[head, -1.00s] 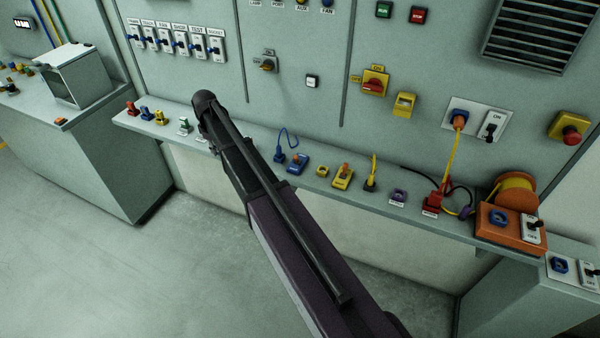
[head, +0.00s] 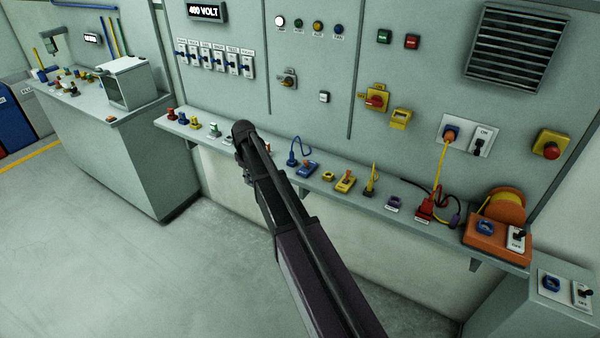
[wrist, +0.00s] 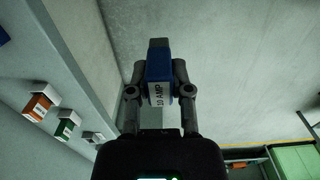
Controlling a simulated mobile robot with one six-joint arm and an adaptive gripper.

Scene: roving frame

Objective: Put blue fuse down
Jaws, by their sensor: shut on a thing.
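A blue fuse (wrist: 158,68) with a white "10 AMP" label is between the two fingers of my gripper (wrist: 158,84) in the wrist view. The gripper is shut on it, and a grey end of the fuse sticks out past the fingers. In the head view my dark arm reaches up to the shelf's front edge, left of its middle. The arm hides the fuse and fingers there. In the wrist view the fuse shows against floor, clear of the items at left.
A long narrow shelf (head: 412,219) carries small coloured fuses and plugs, an orange cable reel (head: 503,206) and a red plug (head: 426,207). A side counter (head: 120,121) with a white box (head: 130,84) stands at left. Open floor (head: 90,240) lies in front.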

